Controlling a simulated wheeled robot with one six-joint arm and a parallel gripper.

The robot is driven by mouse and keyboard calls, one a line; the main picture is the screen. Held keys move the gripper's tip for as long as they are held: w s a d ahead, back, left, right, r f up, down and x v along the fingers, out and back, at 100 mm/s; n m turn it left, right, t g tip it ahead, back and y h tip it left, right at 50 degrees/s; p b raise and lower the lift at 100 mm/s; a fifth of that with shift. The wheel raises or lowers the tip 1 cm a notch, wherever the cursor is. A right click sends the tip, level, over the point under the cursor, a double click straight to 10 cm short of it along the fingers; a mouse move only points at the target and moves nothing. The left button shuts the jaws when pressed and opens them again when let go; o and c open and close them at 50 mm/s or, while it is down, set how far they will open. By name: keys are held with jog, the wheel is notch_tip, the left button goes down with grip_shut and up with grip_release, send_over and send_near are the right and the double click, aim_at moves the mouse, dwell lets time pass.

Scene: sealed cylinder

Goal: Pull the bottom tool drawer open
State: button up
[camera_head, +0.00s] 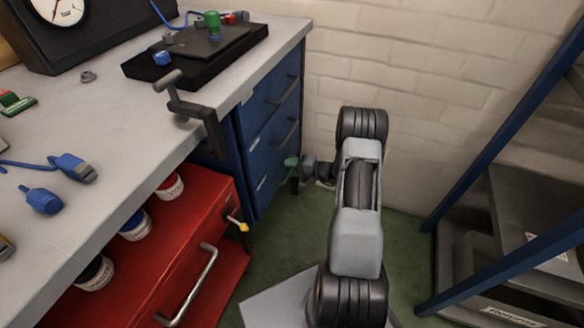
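A blue drawer cabinet (272,125) stands under the far right end of the workbench. Its drawer fronts are stacked and look closed, with slim handles. The lowest front (268,183) is near the floor and partly in shadow. My arm rises in the middle of the view and bends down behind its upper link. Dark wrist parts show left of it. A small green-and-dark end, apparently my gripper (292,168), is close to the cabinet's lower right side. I cannot tell whether it touches a handle, and its fingers are too small to read.
A red cabinet (205,232) with a silver handle (190,288) and several jars stands at the near left. A clamp (190,108) hangs on the workbench edge (255,78). A blue-framed rack (510,130) stands right. Green floor (275,240) lies clear between.

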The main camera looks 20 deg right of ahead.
jog(key=shift+c, duration=0.2)
grip_shut()
jog(key=shift+s, duration=0.1)
